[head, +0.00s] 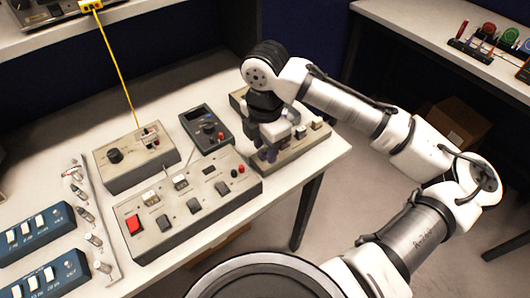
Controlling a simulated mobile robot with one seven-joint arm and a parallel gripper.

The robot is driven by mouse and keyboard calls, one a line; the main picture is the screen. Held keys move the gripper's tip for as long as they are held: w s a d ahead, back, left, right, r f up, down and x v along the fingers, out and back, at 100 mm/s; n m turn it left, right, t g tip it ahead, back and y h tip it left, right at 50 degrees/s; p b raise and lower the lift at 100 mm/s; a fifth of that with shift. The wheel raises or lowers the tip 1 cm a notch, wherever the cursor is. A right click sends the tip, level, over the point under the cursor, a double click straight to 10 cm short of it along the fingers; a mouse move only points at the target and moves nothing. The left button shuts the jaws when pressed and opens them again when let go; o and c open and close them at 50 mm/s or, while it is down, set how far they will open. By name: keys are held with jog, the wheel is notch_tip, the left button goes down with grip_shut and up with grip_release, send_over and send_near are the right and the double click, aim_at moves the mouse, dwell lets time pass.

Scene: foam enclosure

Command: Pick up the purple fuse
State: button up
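My gripper (269,150) points down over the beige panel (312,144) at the back right of the table. Its fingers are close to the panel's left part. A small dark, purple-tinted shape shows at the fingertips, but I cannot tell whether it is the purple fuse or part of the fingers. The gap between the fingers is too small and dark to read. No other purple fuse can be made out.
A larger beige control box (190,205) with a red switch and a dark handheld meter (206,129) lie close to my gripper's left. Another beige box (137,158) has a yellow cable (119,70). Blue switch boxes (37,232) stand at left. The table's right edge is near the panel.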

aim_at(265, 149)
grip_shut()
jog(key=shift+r, duration=0.2)
notch_tip(265, 149, up, 20)
jog(key=shift+f+b, duration=0.15)
jog(key=shift+b, duration=0.25)
